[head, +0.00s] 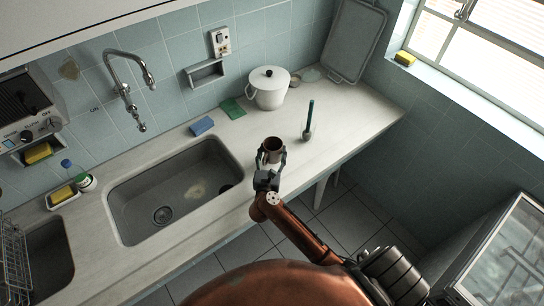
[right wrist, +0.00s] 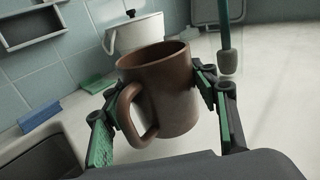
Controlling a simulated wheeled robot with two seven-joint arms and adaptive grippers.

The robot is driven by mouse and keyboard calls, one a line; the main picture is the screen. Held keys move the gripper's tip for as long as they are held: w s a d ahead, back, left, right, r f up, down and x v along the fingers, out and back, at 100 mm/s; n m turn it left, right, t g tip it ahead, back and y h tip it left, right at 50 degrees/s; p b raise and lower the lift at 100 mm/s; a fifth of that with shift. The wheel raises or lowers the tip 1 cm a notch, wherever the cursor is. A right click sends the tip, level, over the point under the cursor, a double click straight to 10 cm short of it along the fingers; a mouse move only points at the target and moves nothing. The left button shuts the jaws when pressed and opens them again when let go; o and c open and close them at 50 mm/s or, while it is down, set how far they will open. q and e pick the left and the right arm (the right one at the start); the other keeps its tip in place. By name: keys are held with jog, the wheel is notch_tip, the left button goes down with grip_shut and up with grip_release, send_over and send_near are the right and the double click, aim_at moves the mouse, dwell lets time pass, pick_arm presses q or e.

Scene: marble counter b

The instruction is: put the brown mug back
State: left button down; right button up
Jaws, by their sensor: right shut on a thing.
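The brown mug (head: 272,146) is upright between the fingers of my right gripper (head: 270,160), over the counter just right of the large sink. In the right wrist view the mug (right wrist: 172,95) fills the middle, with its handle toward the camera at lower left. The fingers of my right gripper (right wrist: 165,125) are shut on its sides. Whether its base touches the counter is hidden. My left gripper is not in view.
A white lidded pot (head: 269,90) stands behind the mug. A dark green stick-like tool (head: 309,118) stands to its right. A blue sponge (head: 202,126) and green cloth (head: 232,108) lie behind the sink (head: 170,190). The counter at right (head: 360,110) is clear.

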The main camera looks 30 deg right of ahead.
aim_at(271, 161)
jog(key=shift+w+d+f, duration=0.1)
jog(key=shift+w+f, duration=0.15)
jog(key=shift+f+b, duration=0.35)
jog(key=shift+f, duration=1.2)
jog(key=shift+f, duration=0.1)
jog(key=o, duration=1.4)
jog(key=v, duration=1.2)
